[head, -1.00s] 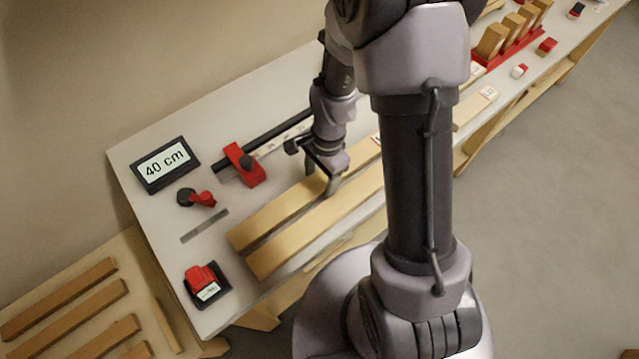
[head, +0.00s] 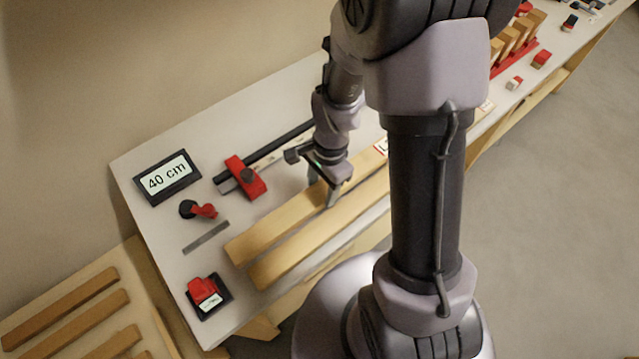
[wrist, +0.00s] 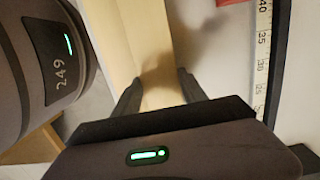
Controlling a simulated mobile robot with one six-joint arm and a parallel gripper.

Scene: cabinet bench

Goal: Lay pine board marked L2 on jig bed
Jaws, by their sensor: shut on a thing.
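Two long pale boards lie side by side on the white bench. The rear board (head: 275,222) has a small red-edged label near my arm, too small to read. The front board (head: 302,250) is partly hidden behind my arm. My gripper (head: 327,187) points down onto the rear board, with a fingertip in the gap between the boards. In the wrist view, my gripper (wrist: 160,92) has a finger on each side of the board (wrist: 140,45) and is shut on it. I cannot read L2 on either board or pick out the jig bed for certain.
Behind the boards are a black rail with a ruler and a red stop (head: 246,177). A "40 cm" display (head: 167,177), a red-handled knob (head: 198,209) and a red switch (head: 207,294) stand left. Slats (head: 70,325) lie lower left; a red rack (head: 514,58) holds blocks far right.

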